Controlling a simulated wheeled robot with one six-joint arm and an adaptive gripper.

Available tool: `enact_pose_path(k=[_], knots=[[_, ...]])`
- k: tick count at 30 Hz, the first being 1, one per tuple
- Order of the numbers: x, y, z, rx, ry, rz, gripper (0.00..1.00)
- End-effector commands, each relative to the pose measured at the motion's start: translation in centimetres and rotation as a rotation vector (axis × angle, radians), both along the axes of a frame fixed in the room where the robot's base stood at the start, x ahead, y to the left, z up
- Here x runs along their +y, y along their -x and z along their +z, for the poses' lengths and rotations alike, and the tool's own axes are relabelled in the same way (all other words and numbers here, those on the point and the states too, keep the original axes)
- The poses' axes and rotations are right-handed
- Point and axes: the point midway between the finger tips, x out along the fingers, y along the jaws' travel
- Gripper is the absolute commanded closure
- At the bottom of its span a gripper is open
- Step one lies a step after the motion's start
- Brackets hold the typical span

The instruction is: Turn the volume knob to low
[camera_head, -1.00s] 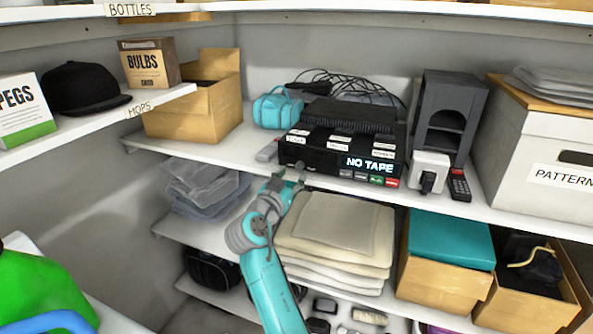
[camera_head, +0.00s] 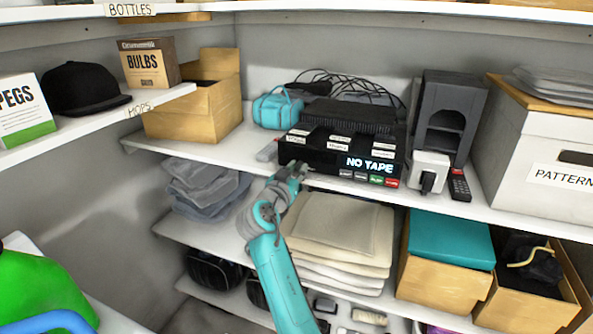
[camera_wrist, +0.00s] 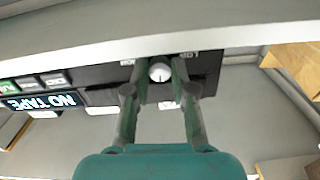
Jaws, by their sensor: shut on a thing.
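The black tape deck (camera_head: 330,158) sits on the middle shelf and its display reads "NO TAPE". In the wrist view the deck's dark front (camera_wrist: 205,72) shows upside down. The white round volume knob (camera_wrist: 160,72) is on that front, with small labels on either side too blurred to read fully. My gripper (camera_wrist: 160,66) is shut on the knob, one finger on each side of it. In the head view my gripper (camera_head: 296,172) is at the deck's left front end and hides the knob. A light pointer mark shows on the knob, but its setting is unclear.
The shelf edge (camera_head: 440,204) runs just below the deck. Folded cloths (camera_head: 340,235) lie on the shelf below, near my arm. A white box with a black plug-like part (camera_head: 430,170) and a remote (camera_head: 459,186) stand to the right.

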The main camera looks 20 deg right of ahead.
Motion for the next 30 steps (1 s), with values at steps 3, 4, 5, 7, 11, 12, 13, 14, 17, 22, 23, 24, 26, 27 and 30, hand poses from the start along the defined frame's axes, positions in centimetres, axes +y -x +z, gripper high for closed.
enact_pose_path(k=[3, 4, 5, 7, 11, 12, 13, 14, 17, 22, 23, 24, 26, 27, 30], knots=[[-0.01, 0.0, -0.02, 0.017, 0.023, 0.0, 1.0], [-0.01, 0.0, -0.02, 0.028, 0.038, 0.0, 1.0], [-0.02, 0.0, -0.02, 0.039, 0.054, 0.0, 1.0], [-0.01, 0.0, -0.02, 0.073, 0.1, 0.0, 1.0], [-0.01, 0.0, -0.03, 0.128, 0.175, 0.0, 1.0], [-0.01, 0.0, -0.03, 0.141, 0.193, 0.0, 1.0], [-0.01, 0.0, -0.03, 0.148, 0.202, 0.0, 1.0], [-0.01, 0.0, -0.03, 0.154, 0.211, 0.0, 1.0], [-0.01, 0.0, -0.04, 0.163, 0.223, 0.0, 1.0], [0.0, -0.01, -0.04, 0.163, 0.223, 0.0, 1.0], [0.0, -0.01, -0.04, 0.163, 0.223, 0.0, 1.0], [-0.01, 0.0, -0.05, 0.163, 0.223, 0.0, 1.0], [0.0, 0.0, -0.05, 0.163, 0.223, 0.0, 0.61], [0.0, 0.0, -0.05, 0.163, 0.223, 0.0, 0.51], [0.0, 0.0, -0.04, 0.162, 0.222, 0.0, 0.5]])
